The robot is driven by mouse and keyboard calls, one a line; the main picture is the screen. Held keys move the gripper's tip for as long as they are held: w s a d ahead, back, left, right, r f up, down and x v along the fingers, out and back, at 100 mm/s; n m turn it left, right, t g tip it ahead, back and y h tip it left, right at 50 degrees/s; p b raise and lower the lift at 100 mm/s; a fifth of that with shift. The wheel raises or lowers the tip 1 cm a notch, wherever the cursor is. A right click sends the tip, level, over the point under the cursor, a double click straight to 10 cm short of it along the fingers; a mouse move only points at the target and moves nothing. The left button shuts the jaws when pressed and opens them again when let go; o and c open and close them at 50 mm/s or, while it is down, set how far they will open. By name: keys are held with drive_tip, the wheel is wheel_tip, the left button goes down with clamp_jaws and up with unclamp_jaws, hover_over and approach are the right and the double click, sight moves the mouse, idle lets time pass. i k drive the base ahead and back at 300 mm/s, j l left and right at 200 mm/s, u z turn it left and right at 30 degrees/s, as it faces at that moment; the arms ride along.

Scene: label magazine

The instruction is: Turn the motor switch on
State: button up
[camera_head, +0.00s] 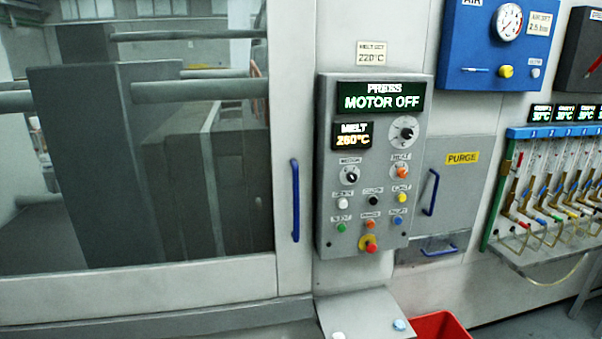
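The grey control panel (330,215) is mounted on the machine front near the middle of the head view. Its top display (381,97) reads "PRESS MOTOR OFF" in light letters. The motor switch (350,175) is a round knob with a dark centre, at the left of the panel under a small label that seems to read "MOTOR". An orange-red knob (402,172) labelled "HEAT" sits to its right. A larger dial (404,132) is above. My gripper is not in view.
Several coloured buttons and a red stop button (370,243) on yellow are lower on the panel. A blue door handle (295,200) stands left of the panel. A sloped grey chute (362,312) and a red bin (440,326) are below.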

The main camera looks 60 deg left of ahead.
sight(351, 177)
drive_tip(key=u, duration=1.9)
drive_tip(key=i+z, duration=0.1)
drive_tip(key=i+j, duration=0.05)
drive_tip(key=i, duration=0.05)
